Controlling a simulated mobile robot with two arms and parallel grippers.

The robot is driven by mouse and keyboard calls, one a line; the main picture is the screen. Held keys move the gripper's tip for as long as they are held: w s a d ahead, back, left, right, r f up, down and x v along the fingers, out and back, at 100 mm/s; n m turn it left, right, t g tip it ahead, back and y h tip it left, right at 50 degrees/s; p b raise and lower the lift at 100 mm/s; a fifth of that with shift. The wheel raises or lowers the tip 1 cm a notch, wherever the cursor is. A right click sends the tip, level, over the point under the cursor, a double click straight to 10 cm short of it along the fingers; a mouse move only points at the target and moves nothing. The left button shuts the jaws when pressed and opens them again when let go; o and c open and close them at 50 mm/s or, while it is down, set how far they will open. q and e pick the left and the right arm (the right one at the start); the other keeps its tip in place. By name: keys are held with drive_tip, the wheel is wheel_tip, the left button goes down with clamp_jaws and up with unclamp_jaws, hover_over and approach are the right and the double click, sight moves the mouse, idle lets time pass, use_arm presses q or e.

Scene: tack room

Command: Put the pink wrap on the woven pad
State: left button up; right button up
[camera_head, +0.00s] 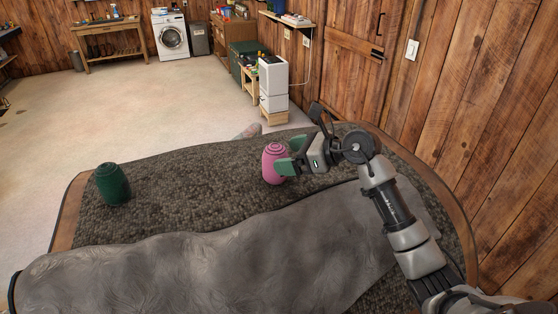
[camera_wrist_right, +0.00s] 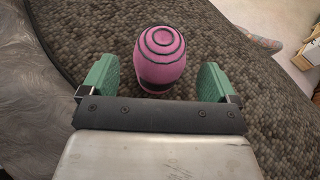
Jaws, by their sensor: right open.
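The pink wrap (camera_head: 273,163) is a rounded roll with dark spiral lines. It stands upright on the dark woven pad (camera_head: 190,221), toward the pad's far side. In the right wrist view the wrap (camera_wrist_right: 160,57) sits between and just ahead of the two green fingertips. My right gripper (camera_head: 288,157) is open beside the wrap, with a visible gap on both sides in the wrist view (camera_wrist_right: 158,82). My left gripper is not in view.
A green wrap (camera_head: 113,185) stands at the pad's left. A grey wrinkled cover (camera_head: 200,268) spans the front. A wooden wall (camera_head: 480,110) rises at the right. The floor (camera_head: 120,110) beyond is mostly clear.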

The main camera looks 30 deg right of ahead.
drive_tip(key=b+v, duration=0.3)
drive_tip(key=v, duration=0.5)
drive_tip(key=shift+s, duration=0.2)
drive_tip(key=shift+d, duration=0.15)
